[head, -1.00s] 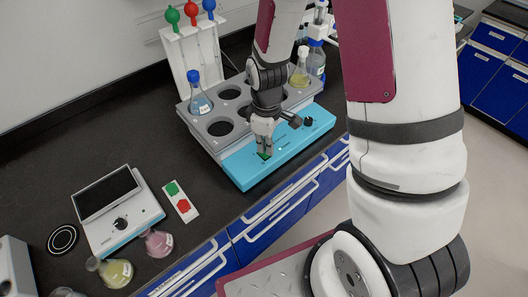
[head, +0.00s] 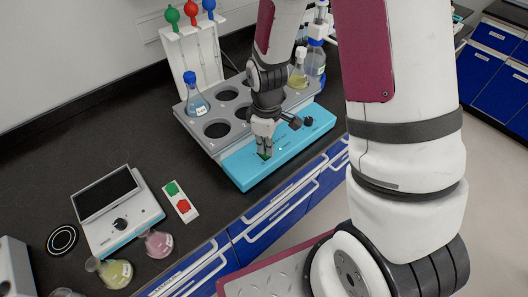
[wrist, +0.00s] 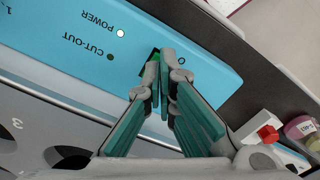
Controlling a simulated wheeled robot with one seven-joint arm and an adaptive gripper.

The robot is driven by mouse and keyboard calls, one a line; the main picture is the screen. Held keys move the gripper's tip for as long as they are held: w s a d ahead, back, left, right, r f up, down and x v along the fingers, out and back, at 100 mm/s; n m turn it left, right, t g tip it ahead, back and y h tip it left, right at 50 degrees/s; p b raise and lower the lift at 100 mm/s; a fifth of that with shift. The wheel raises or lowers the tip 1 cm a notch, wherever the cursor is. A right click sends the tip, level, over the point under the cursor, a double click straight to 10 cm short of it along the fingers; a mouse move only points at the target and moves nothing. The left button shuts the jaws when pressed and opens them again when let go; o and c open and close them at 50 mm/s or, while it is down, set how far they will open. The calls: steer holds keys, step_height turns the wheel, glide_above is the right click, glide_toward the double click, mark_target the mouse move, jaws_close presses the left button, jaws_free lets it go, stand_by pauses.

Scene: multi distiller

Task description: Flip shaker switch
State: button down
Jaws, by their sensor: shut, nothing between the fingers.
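The shaker has a blue front panel (head: 243,168) and a grey platform (head: 190,122) with round holes. Its green switch (wrist: 155,55) shows in the wrist view at the panel's edge, partly hidden by my fingertips; it is a small green spot in the head view (head: 265,156). My gripper (head: 265,153) points down at the switch. In the wrist view my gripper (wrist: 161,58) is shut and empty, its fingertips at the switch; I cannot tell if they touch it. The POWER lamp (wrist: 121,33) looks lit, the CUT-OUT lamp (wrist: 110,57) dark.
A blue-capped flask (head: 196,101) and a yellow flask (head: 298,80) stand on the platform. A pipette stand (head: 194,48) is behind. At left are a device with a dark screen (head: 105,193), a red-green switch box (head: 182,203) and small flasks. The counter edge is close in front.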

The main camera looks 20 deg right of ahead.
steer(key=shift+f+b, duration=0.35)
steer(key=shift+f, duration=0.5)
stand_by(0.4)
steer(key=shift+r, duration=0.1)
steer(key=shift+r+p, duration=1.8)
steer(key=shift+r, duration=1.65)
steer(key=s+r+m+t, duration=0.25)
steer(key=s+r, duration=0.25)
steer(key=r, duration=0.7)
steer(key=s+r+m+t, duration=0.1)
steer(key=s+r+m, duration=0.3)
steer(key=r, duration=0.7)
steer(key=s+r+m+t, duration=0.2)
steer(key=s+r, duration=0.4)
steer(key=s, duration=0.3)
steer(key=shift+m, duration=0.55)
